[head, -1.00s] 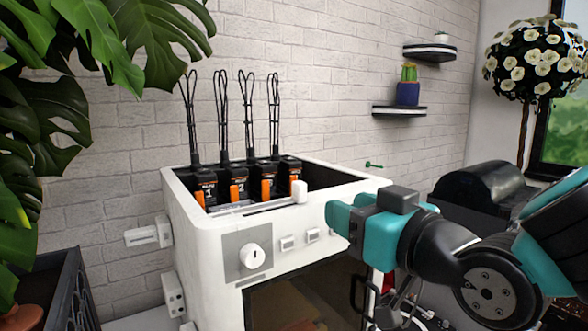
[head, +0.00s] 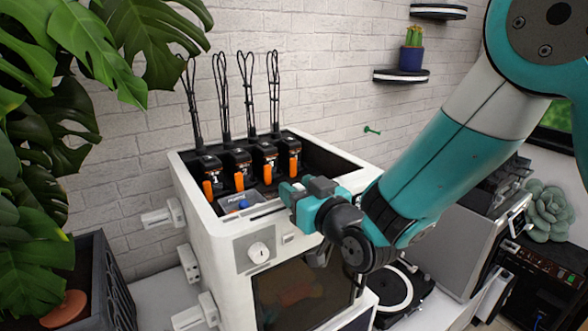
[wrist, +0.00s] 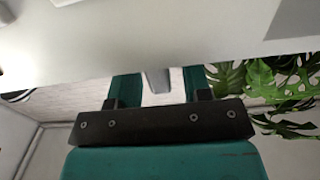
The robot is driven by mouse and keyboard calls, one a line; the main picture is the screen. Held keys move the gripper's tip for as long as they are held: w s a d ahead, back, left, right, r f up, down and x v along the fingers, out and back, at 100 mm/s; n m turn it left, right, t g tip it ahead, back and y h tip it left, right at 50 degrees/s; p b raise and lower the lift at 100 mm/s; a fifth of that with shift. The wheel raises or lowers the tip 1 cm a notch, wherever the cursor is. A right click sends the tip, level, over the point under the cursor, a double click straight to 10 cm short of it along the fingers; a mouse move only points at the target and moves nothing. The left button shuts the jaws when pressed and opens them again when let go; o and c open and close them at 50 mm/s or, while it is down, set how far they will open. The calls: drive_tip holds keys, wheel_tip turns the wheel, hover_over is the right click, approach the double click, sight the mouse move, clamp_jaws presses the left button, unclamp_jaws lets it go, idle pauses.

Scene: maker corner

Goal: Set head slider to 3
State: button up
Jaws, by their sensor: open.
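The white machine (head: 208,205) has an open top with several black tool heads in a row, each with an orange lever; the leftmost (head: 211,168) reads 1 and the one beside it (head: 238,165) reads 2. A slider track (head: 262,211) runs along the front rim below them. My gripper (head: 290,195) is open at the right part of this track. In the wrist view, a pale grey block (wrist: 157,80), apparently the slider knob, stands between my two teal fingers (wrist: 158,88). In the head view the fingers hide most of the knob; its exact setting cannot be read.
A round white dial (head: 259,252) and a small button (head: 289,239) are on the machine's front. Plant leaves (head: 90,50) hang at left; a wall shelf (head: 401,76) is behind.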

drive_tip(key=shift+x, duration=0.85)
clamp_jaws()
drive_tip(key=shift+a+f, duration=0.1)
drive_tip(key=shift+f, duration=0.1)
